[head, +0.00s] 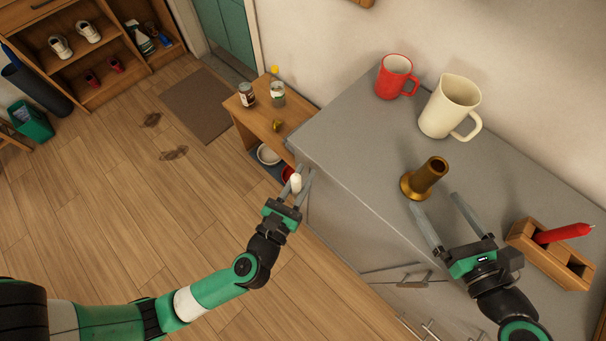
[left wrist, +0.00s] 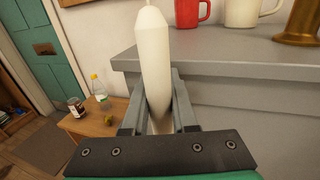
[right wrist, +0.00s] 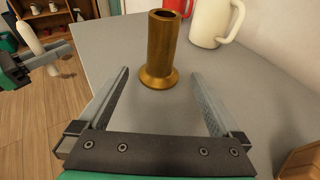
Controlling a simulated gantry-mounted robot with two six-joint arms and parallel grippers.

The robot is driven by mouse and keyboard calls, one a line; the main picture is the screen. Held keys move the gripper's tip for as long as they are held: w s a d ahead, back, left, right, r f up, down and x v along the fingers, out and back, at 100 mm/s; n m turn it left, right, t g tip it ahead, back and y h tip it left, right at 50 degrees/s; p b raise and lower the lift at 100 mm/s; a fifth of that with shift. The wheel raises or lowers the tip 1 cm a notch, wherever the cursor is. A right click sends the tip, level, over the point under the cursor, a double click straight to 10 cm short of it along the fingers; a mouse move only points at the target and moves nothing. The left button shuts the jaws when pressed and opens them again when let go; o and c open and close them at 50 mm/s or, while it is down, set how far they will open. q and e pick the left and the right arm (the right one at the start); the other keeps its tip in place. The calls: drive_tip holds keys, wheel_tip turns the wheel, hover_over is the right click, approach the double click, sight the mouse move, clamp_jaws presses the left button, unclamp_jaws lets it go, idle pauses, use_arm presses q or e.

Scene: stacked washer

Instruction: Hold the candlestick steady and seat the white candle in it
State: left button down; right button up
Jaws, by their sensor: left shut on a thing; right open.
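The brass candlestick (head: 427,177) stands upright on the grey counter, its open top empty. It also shows in the right wrist view (right wrist: 162,48). My right gripper (head: 434,203) is open just in front of it, with the base near the fingertips and not between closed fingers. My left gripper (head: 301,183) is shut on the white candle (left wrist: 153,60), which it holds upright off the left front edge of the counter, apart from the candlestick. The candle's lower end is partly hidden by the fingers. The candle also shows in the right wrist view (right wrist: 29,37).
A red mug (head: 394,77) and a cream pitcher (head: 449,106) stand behind the candlestick. A wooden holder (head: 549,255) with a red candle-like stick (head: 564,233) sits at the right. A low wooden table (head: 262,119) is left of the counter (head: 345,150), whose left part is clear.

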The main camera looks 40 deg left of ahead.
sight(427, 189)
drive_tip(key=b+x, duration=0.2)
drive_tip(key=x, duration=0.4)
drive_tip(key=shift+w+a+f, duration=0.1)
drive_tip(key=shift+w, duration=0.05)
use_arm(q)
wheel_tip(427, 189, down, 3)
use_arm(e)
drive_tip(key=c, duration=1.2)
drive_tip(key=shift+c, duration=0.2)
